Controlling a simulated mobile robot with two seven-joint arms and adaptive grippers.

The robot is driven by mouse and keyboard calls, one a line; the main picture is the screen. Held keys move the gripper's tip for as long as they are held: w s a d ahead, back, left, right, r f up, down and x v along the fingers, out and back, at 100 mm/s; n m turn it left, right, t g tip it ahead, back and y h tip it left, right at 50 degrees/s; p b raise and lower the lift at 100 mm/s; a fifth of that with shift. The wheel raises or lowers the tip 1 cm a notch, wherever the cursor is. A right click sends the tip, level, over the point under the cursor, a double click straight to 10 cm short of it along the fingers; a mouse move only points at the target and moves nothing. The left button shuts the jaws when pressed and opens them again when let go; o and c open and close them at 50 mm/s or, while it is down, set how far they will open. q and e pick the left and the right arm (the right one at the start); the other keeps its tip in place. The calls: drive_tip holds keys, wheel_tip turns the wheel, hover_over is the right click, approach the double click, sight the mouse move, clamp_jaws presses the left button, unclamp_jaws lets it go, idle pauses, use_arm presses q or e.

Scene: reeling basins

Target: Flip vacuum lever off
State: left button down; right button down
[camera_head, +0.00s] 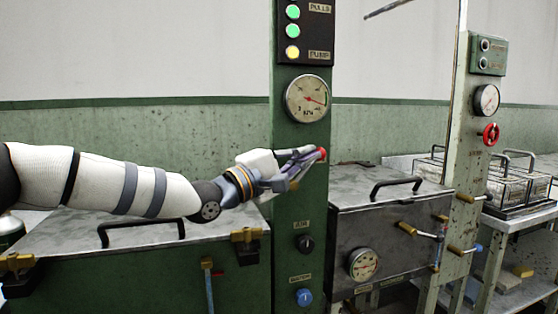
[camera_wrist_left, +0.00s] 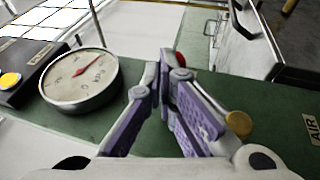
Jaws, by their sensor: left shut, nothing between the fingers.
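My left gripper (camera_head: 300,160) is shut and empty, reaching from the left across the green post (camera_head: 314,205) below the pressure gauge. A red tip, probably the end of the vacuum lever (camera_head: 321,154), shows right at its fingertips; most of the lever is hidden behind the fingers. In the left wrist view, a bit of red (camera_wrist_left: 180,59) shows just beyond the shut fingers (camera_wrist_left: 166,70), and a brass piece (camera_wrist_left: 238,123) sits beside the right finger. I cannot tell whether the fingers touch the lever. My right gripper is not in view.
The pressure gauge (camera_head: 307,98) is above the gripper. An AIR knob (camera_head: 305,243) and a blue WATER knob (camera_head: 304,297) are lower on the post. Lidded basins with black handles stand left (camera_head: 60,236) and right (camera_head: 345,196).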

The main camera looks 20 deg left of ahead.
sight(324, 169)
use_arm(q)
drive_tip(key=shift+m+g+y, duration=0.3)
drive_tip(key=shift+g, duration=0.3)
drive_tip(key=shift+w+d+f, duration=0.6)
drive_tip(key=shift+d+f, duration=0.25)
drive_tip(key=shift+d, duration=0.05)
drive_tip(key=shift+w+d+f, duration=0.55)
drive_tip(key=shift+d+f, duration=0.25)
drive_tip(key=shift+d, duration=0.1)
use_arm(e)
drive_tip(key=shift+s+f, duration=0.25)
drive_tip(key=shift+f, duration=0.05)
use_arm(q)
drive_tip(key=shift+b, duration=0.3)
